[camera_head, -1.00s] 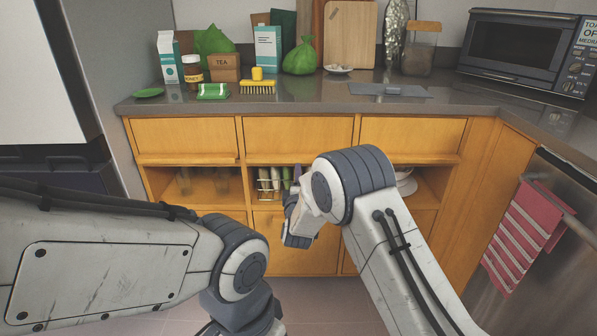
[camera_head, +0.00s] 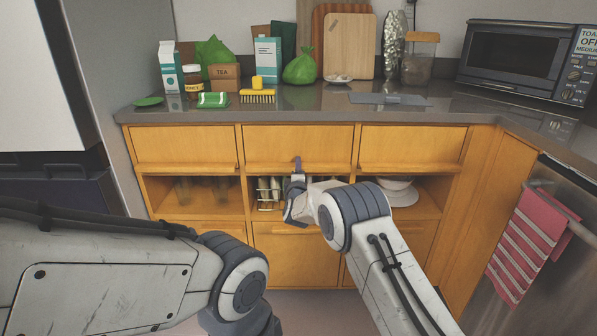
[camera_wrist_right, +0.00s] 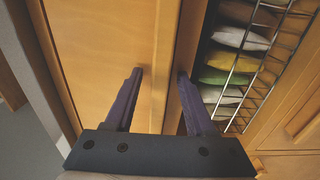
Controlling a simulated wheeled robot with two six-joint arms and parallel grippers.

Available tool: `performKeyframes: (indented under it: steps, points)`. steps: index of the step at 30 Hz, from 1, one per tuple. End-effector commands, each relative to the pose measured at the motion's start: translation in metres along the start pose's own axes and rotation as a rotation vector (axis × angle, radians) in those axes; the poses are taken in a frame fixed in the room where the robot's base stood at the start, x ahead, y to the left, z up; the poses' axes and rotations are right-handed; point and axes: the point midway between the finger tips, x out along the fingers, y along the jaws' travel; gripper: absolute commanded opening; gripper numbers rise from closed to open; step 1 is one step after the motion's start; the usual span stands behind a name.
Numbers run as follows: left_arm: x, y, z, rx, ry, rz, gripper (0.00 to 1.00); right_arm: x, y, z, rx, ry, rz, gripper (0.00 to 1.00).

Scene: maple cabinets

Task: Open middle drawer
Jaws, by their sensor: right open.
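The middle drawer (camera_head: 297,143) is the wooden front in the centre of the top row, under the counter. It looks closed, flush with its neighbours. Its lower lip (camera_wrist_right: 162,95) runs up and down in the right wrist view. My right gripper (camera_head: 297,163) is at the lower edge of this drawer. In the right wrist view its two dark fingers (camera_wrist_right: 160,73) are apart, one on each side of the lip; whether they touch it I cannot tell. My left arm shows at the lower left, but its gripper is out of view.
Below the drawer is an open shelf with a wire rack (camera_wrist_right: 252,60) of packets, close to one right finger. Bowls (camera_head: 399,190) stand in the right shelf. Groceries and a toaster oven (camera_head: 520,55) are on the counter (camera_head: 320,107). A towel (camera_head: 530,235) hangs at the right.

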Motion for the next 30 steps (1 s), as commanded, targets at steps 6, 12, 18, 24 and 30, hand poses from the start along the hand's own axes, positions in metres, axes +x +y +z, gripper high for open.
performKeyframes:
  steps: [6, 12, 18, 24, 30]
  points:
    - [-0.0001, 0.0000, 0.0000, 0.000, 0.000, 0.000, 0.50, -0.0003, -0.0001, -0.0001, 0.000, 0.000, 0.000, 0.21]
    - [-0.0001, 0.0000, 0.0000, 0.000, 0.000, 0.000, 0.50, -0.0004, -0.0002, -0.0003, 0.000, 0.001, -0.001, 0.00]
    - [-0.0001, 0.0000, 0.0000, 0.000, 0.000, 0.000, 0.50, -0.0005, -0.0004, -0.0004, 0.000, 0.001, -0.001, 0.00]
    - [-0.0001, 0.0000, 0.0000, 0.000, 0.000, 0.000, 0.50, -0.0006, -0.0005, -0.0006, 0.000, 0.001, -0.001, 0.00]
    - [-0.0001, 0.0000, 0.0000, 0.000, 0.000, 0.000, 0.50, -0.0006, -0.0007, -0.0007, 0.000, 0.001, -0.002, 0.00]
